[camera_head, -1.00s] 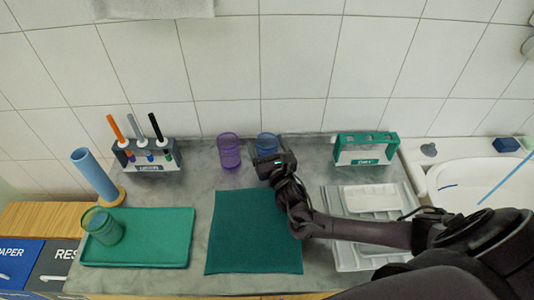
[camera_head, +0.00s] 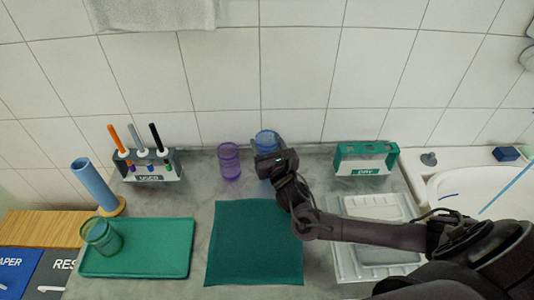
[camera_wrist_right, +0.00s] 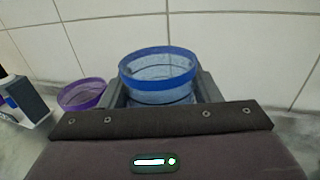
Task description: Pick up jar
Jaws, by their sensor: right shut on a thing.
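A blue see-through jar (camera_head: 266,140) stands upright at the back of the grey counter, between the jaws of my right gripper (camera_head: 268,158). In the right wrist view the blue jar (camera_wrist_right: 158,72) has a finger on each side, and my right gripper (camera_wrist_right: 160,92) is shut on it. The jar's lower part is hidden behind the gripper. A purple jar (camera_head: 229,160) stands to its left, apart from it; it also shows in the right wrist view (camera_wrist_right: 82,95). A green jar (camera_head: 102,236) is on the green tray (camera_head: 150,262). My left gripper is out of view.
A teal mat (camera_head: 254,245) lies mid-counter. A green-and-white rack (camera_head: 365,160) and a white tray (camera_head: 345,262) are to the right, beside a sink (camera_head: 470,185). A marker holder (camera_head: 150,170) and a blue tube (camera_head: 92,184) stand at left. The tiled wall is close behind.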

